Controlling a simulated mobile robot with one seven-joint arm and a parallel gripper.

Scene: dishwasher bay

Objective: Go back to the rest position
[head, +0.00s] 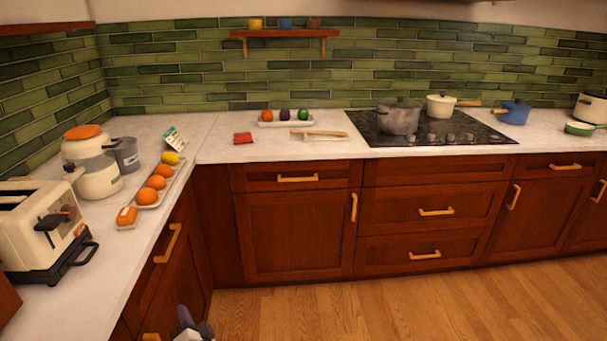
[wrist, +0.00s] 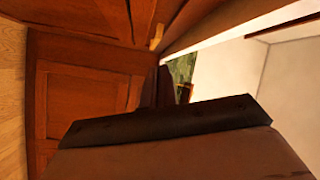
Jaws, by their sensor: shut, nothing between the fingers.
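My gripper (head: 193,327) shows only in part at the bottom edge of the head view, low over the wooden floor and beside the left run of cabinets. It is shut and holds nothing. It is well below the counter and apart from everything on it. The wrist view is turned sideways and shows red-brown cabinet doors (wrist: 82,95). A large brown shape with a dark edge (wrist: 165,122) fills its lower part, and I cannot tell what it is.
The left counter (head: 155,228) holds a toaster (head: 40,225), a jar and a tray of oranges. The wooden floor (head: 400,305) is clear. Cabinet handles (head: 168,243) stick out at left.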

